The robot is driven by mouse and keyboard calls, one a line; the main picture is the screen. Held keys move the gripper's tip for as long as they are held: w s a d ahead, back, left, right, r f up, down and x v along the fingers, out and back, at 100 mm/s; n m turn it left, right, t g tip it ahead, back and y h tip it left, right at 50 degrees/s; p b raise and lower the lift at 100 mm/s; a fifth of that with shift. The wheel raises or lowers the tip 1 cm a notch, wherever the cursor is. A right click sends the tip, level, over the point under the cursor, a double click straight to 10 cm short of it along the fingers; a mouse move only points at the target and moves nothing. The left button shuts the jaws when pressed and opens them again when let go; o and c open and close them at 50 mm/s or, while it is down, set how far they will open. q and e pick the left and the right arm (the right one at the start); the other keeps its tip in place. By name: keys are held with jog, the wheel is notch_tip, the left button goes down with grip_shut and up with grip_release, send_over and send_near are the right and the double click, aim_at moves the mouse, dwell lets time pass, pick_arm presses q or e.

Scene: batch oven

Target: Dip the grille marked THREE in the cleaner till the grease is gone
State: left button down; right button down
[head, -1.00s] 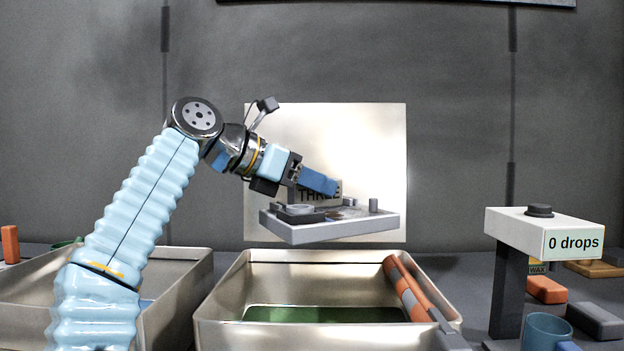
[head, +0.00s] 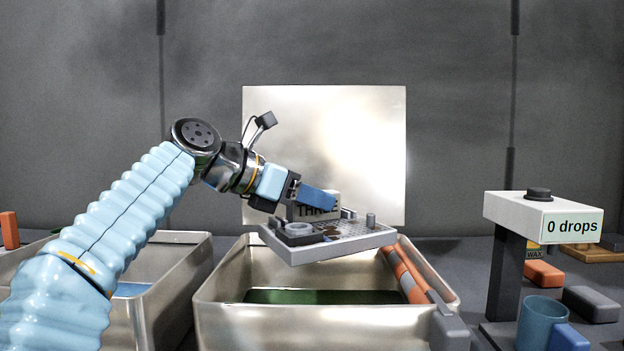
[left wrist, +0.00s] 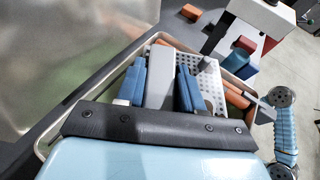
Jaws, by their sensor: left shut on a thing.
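The grille marked THREE (head: 345,246) is a grey perforated plate with an upright label plate, a ring-shaped part and short posts. Dark brown grease shows on its top. My left gripper (head: 318,199) is shut on the label plate and holds the grille over the back part of the middle steel tank. In the left wrist view the blue fingers (left wrist: 160,88) sit on both sides of the grey plate. The tank (head: 320,318) has green liquid, the cleaner (head: 290,297), low inside; the grille hangs above it, apart from it. My right gripper is not in clear view.
An orange and grey bar (head: 408,272) leans along the tank's right rim. A second steel tank (head: 165,290) stands left. At right are a drop counter reading 0 drops (head: 545,215), a blue mug (head: 540,318) and several blocks. A bright panel (head: 320,130) stands behind.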

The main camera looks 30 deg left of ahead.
aim_at(312, 216)
pick_arm(q)
notch_tip(312, 216, down, 7)
jog(key=b, duration=0.5)
jog(key=shift+f+b, duration=0.85)
jog(key=shift+f, duration=0.35)
dwell(3.8)
notch_tip(312, 216, up, 6)
jog(key=p, duration=0.7)
jog(key=shift+r, duration=0.35)
notch_tip(312, 216, up, 8)
jog(key=shift+d+r, duration=0.15)
jog(key=shift+r, duration=0.5)
